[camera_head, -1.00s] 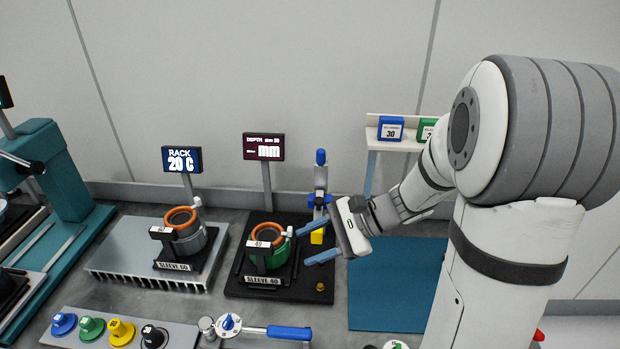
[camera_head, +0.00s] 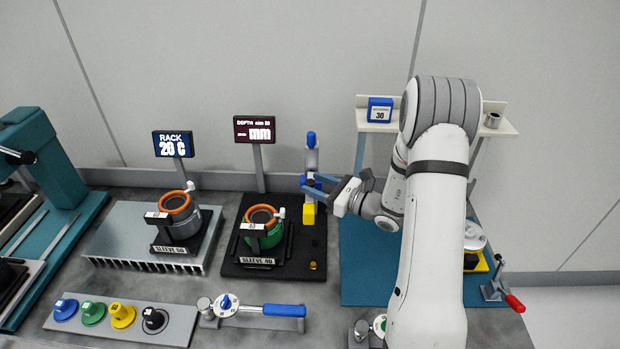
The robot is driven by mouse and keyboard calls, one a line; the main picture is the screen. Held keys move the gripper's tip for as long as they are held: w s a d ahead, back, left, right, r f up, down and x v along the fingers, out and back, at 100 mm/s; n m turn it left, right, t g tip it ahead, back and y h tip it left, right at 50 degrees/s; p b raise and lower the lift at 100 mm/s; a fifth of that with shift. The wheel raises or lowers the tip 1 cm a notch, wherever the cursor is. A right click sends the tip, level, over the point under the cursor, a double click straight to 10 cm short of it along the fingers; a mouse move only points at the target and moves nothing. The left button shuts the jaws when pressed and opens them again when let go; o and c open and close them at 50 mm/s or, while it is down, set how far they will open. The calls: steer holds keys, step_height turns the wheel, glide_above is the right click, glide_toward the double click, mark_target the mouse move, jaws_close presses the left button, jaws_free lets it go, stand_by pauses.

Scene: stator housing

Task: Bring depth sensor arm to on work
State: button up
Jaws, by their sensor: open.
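The depth sensor arm is at the upright post (camera_head: 311,158) with a blue top at the back right of the black depth station base (camera_head: 234,268). A yellow block (camera_head: 309,214) shows low on the post. The arm's blue part is partly hidden by my gripper's blue fingers. My gripper (camera_head: 306,184) is open, with its fingers reaching left at the post, just above the yellow block. I cannot tell whether they touch the arm. The green work (camera_head: 263,238) with an orange ring stands on the base, behind a SLEEVE 40 label, left of the post.
The depth display (camera_head: 255,130) stands behind the station. A grey rack (camera_head: 130,222) holds another housing (camera_head: 180,216) at left. A torque-like tool with a blue handle (camera_head: 284,310) lies in front. A teal mat (camera_head: 370,275) is mostly clear at right. A shelf (camera_head: 365,122) stands behind it.

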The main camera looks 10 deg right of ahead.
steer(key=shift+x, duration=1.15)
jaws_close()
